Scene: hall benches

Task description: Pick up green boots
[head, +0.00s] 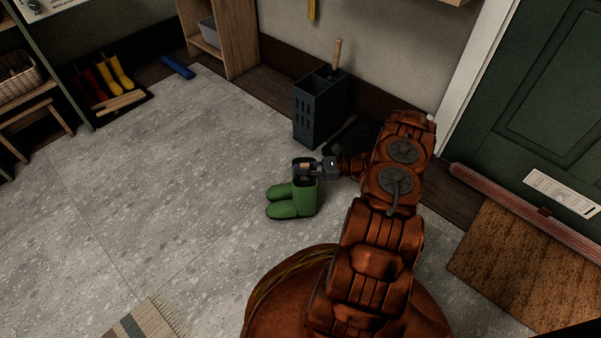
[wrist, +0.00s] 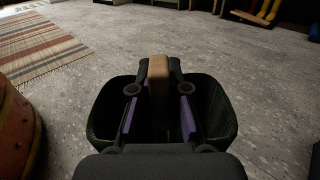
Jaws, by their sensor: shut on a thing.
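The green boots (head: 291,202) stand upright side by side on the grey floor, toes pointing left in the head view. My gripper (head: 308,168) is at the top of their shafts and is shut on them. In the wrist view the dark openings of the boots (wrist: 214,110) lie on both sides of my gripper (wrist: 160,110). A tan piece (wrist: 158,75) shows between the fingers, and it looks like part of the boots. The lower part of the boots is hidden in the wrist view. I cannot tell whether the soles touch the floor.
A dark umbrella stand (head: 318,108) is just behind the boots. A tray with red and yellow boots (head: 120,75) is at the back left. A striped rug (head: 148,320) and a brown doormat (head: 520,265) lie in front. The floor to the left is clear.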

